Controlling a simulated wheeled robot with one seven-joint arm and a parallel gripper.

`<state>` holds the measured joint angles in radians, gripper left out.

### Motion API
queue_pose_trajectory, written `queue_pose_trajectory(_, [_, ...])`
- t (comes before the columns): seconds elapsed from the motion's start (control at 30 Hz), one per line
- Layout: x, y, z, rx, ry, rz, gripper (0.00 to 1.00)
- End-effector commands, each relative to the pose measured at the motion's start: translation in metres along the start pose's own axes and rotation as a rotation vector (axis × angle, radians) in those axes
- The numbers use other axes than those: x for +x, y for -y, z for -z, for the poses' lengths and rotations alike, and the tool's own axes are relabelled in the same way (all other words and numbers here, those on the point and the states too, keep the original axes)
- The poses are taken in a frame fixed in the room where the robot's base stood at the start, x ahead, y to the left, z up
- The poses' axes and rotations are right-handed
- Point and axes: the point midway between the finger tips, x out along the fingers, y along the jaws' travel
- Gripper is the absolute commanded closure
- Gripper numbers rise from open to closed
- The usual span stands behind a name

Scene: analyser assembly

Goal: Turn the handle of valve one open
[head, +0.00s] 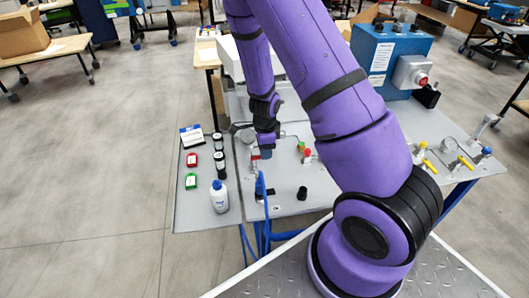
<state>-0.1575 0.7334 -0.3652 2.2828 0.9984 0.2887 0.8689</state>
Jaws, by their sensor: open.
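My gripper (264,152) is at the end of my purple arm, pointing down over the middle of the grey work table (290,205). It is small here and its fingertips are hard to make out. A small valve fitting with a red part (255,156) stands just left of the gripper; I cannot tell whether they touch. A red-topped fitting (307,153) stands to the right, with a small green part beside it. Two fittings with yellow handles, one near (430,164) and one farther right (464,162), are on the right of the table. No label shows which is valve one.
A blue box with a red button (395,55) stands at the back right. A white bottle (219,197), dark-capped jars, and red and green small items line the left side. A blue hose (262,190) rises near the gripper. A black knob (302,193) sits front centre.

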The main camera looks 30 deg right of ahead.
Motion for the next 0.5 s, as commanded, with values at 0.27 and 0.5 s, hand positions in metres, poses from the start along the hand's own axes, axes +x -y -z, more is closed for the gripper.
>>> queue_pose_trajectory(0.27, [0.015, 0.0, 0.0, 0.0, 0.0, 0.001, 0.57])
queue_pose_trajectory(0.5, [0.016, 0.0, 0.0, 0.0, 0.0, 0.001, 0.57])
